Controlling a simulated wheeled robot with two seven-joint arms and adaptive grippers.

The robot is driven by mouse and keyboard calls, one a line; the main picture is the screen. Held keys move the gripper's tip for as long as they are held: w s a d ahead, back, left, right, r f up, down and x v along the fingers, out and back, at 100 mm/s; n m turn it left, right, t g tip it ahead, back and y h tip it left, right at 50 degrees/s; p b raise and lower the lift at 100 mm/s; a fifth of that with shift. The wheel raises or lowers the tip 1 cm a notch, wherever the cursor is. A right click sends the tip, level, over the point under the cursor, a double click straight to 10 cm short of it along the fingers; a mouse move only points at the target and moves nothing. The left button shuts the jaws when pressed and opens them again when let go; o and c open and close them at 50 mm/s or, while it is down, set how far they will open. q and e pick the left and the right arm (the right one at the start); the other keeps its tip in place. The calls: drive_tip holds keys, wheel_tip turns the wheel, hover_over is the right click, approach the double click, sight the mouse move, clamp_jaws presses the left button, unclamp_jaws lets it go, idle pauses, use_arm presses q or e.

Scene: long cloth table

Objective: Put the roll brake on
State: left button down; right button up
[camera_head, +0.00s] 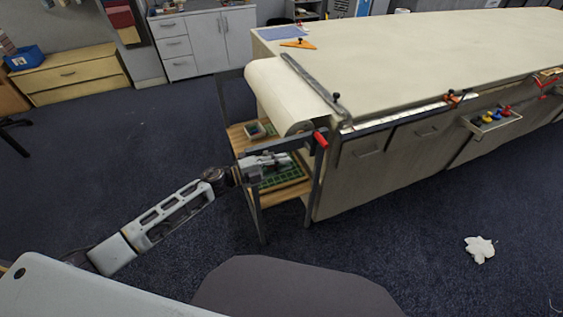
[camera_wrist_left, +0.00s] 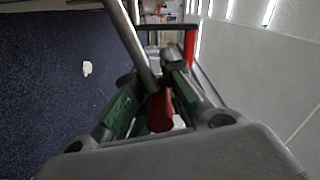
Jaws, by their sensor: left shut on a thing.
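The pale cloth roll (camera_head: 268,92) hangs in a dark metal frame at the near end of the long table. My left gripper (camera_head: 284,162) is at this frame, below the roll. In the left wrist view the gripper (camera_wrist_left: 155,100) is shut on a red handle (camera_wrist_left: 160,112), with a grey metal rod (camera_wrist_left: 138,45) running up beside it. I take this as the brake lever; my gripper hides it in the head view. A second red part (camera_head: 321,139) sits on the right post of the frame. My right gripper is in neither view.
Wooden shelves in the frame hold a green gridded board (camera_head: 282,178) and a small box (camera_head: 256,130). The cloth-covered table (camera_head: 430,50) extends right. A white crumpled piece (camera_head: 480,249) lies on the dark carpet. The floor left of the frame is clear.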

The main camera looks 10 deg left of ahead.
use_arm(q)
drive_tip(key=shift+f, duration=0.2)
drive_tip(key=c, duration=1.4)
unclamp_jaws()
drive_tip(key=shift+r, duration=0.1)
drive_tip(key=shift+v, duration=6.05)
